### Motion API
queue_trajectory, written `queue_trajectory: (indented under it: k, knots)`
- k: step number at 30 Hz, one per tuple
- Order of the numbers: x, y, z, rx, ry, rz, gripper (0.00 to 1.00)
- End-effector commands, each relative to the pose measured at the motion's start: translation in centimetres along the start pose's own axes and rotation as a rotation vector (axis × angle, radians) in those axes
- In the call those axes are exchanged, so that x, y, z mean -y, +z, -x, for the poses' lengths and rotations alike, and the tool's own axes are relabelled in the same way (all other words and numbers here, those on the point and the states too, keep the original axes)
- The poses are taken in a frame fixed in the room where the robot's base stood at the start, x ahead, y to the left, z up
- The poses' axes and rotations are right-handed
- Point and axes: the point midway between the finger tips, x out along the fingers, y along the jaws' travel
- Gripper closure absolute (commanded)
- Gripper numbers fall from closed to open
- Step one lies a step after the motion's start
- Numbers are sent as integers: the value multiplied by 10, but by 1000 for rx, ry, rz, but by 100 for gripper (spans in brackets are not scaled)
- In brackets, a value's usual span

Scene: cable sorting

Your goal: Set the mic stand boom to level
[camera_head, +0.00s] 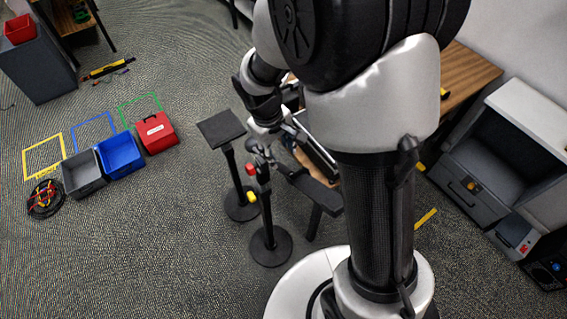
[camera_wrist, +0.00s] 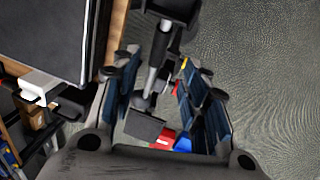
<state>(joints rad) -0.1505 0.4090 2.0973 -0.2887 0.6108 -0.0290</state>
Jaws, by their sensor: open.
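The mic stand (camera_head: 267,215) stands upright on a round black base below my gripper in the head view. It has a red knob near its top and a yellow part on its pole. My gripper (camera_head: 263,152) is open at the top of the stand. In the wrist view a grey bar with dark ends (camera_wrist: 156,62) lies between the open fingers of my gripper (camera_wrist: 160,75), with gaps on both sides. I cannot tell for certain whether this bar is the boom. The boom's tilt is unclear, as my gripper and arm cover part of the stand top.
A second stand with a flat dark top (camera_head: 222,128) is close on the left. A dark bench-like piece (camera_head: 314,190) is close on the right. Grey (camera_head: 84,176), blue (camera_head: 121,155) and red (camera_head: 156,133) bins stand at the left. Open carpet lies between.

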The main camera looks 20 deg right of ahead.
Motion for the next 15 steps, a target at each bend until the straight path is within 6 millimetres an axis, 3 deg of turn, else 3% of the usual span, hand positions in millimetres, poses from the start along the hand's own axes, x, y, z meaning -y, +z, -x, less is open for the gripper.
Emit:
queue_trajectory:
  k: [1, 9, 15]
  knots:
    - [1, 2, -15, 5, -2, -1, 59]
    - [1, 2, -74, 5, -3, -1, 59]
    - [1, 1, -107, 2, -1, 0, 59]
